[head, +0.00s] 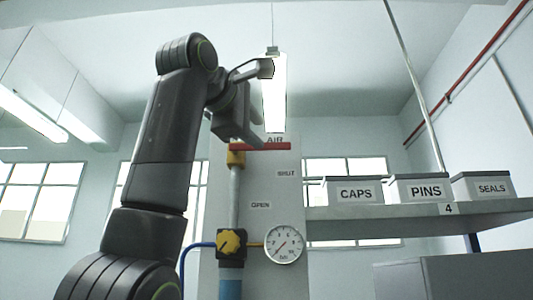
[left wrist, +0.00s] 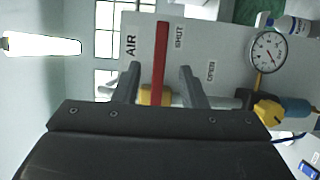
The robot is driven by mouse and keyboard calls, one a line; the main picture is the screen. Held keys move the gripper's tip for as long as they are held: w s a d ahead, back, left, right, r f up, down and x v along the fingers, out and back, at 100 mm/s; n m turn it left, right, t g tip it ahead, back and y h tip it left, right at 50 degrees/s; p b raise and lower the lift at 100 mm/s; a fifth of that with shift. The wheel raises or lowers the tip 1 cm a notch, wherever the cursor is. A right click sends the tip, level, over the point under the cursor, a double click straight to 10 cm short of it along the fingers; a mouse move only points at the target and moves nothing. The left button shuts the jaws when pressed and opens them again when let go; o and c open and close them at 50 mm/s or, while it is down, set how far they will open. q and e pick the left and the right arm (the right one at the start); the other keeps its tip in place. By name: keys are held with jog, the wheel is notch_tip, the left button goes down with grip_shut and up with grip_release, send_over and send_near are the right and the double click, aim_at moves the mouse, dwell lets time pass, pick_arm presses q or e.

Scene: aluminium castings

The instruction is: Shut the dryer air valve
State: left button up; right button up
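The air valve has a yellow body (head: 236,157) on a vertical grey pipe, with a red lever (head: 268,147) that lies level, pointing right across the panel below the word AIR. The SHUT label is just below the lever and the OPEN label is lower, nearer the pipe. My left gripper (head: 252,140) is at the lever. In the left wrist view, its two fingers (left wrist: 160,72) are open, one on each side of the red lever (left wrist: 159,50), with visible gaps on both sides. The yellow valve body (left wrist: 154,95) shows partly behind the fingers. My right gripper is not in view.
Below the valve are a yellow knob (head: 231,242) and a round pressure gauge (head: 284,245) on the grey panel (head: 285,215). At right, a shelf (head: 400,213) holds bins marked CAPS (head: 354,193), PINS (head: 425,190) and SEALS (head: 489,188). The space right of the upper panel looks clear.

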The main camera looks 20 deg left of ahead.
pick_arm(q)
jog(key=s+b, duration=0.2)
jog(key=s, duration=0.6)
jog(key=shift+s+a, duration=0.3)
jog(key=shift+a, duration=0.15)
